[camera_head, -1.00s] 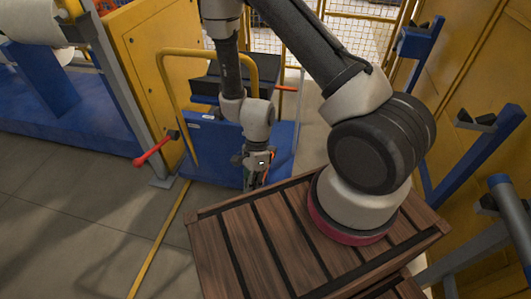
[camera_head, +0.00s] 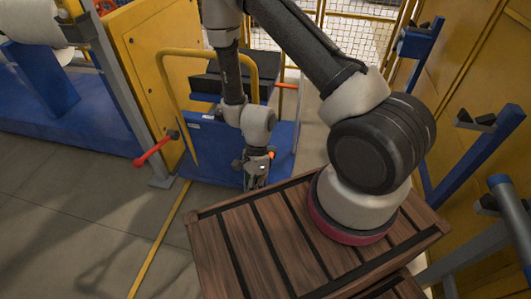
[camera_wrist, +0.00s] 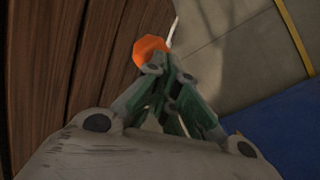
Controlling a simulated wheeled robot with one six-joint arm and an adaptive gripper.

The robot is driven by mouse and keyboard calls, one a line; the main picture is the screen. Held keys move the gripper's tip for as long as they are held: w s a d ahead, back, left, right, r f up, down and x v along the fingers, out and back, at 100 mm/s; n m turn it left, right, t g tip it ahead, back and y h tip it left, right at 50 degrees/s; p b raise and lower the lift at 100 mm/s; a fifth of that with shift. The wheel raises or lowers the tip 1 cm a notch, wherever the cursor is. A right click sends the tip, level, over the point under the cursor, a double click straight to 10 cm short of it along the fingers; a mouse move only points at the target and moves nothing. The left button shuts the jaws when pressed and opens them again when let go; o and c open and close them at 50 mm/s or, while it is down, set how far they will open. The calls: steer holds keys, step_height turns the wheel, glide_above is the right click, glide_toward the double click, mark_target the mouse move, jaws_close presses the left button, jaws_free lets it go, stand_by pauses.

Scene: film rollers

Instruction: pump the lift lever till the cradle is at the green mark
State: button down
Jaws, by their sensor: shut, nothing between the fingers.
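My gripper (camera_head: 256,180) hangs just past the far edge of the wooden crate, in front of the blue lift cart (camera_head: 282,146). Its fingers are shut and empty. An orange knob (camera_wrist: 150,50) shows right at the fingertips (camera_wrist: 160,72) in the wrist view; I cannot tell whether they touch. A bit of orange also shows beside the gripper in the head view. A thin pale rod (camera_wrist: 173,32) runs near the knob; I cannot tell whether it is the lever. The cart has a yellow hoop handle (camera_head: 165,75) and a dark top (camera_head: 207,84). I cannot make out the green mark.
The slatted wooden crate (camera_head: 215,245) fills the near side below my arm. A red handle (camera_head: 155,148) sticks out from a grey post at left. Yellow panels (camera_head: 150,45) and blue rack arms (camera_head: 475,160) flank the cart. The floor at left is clear.

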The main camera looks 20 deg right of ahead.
steer(key=v, duration=1.5)
steer(key=shift+w+d, duration=0.2)
steer(key=shift+w, duration=0.05)
steer(key=s+x, duration=0.1)
steer(key=x, duration=0.6)
steer(key=shift+a+r, duration=0.3)
steer(key=shift+a, duration=0.05)
steer(key=shift+s+f, duration=0.1)
steer(key=shift+x, duration=3.1)
steer(key=shift+s+a, duration=0.1)
steer(key=shift+a, duration=0.05)
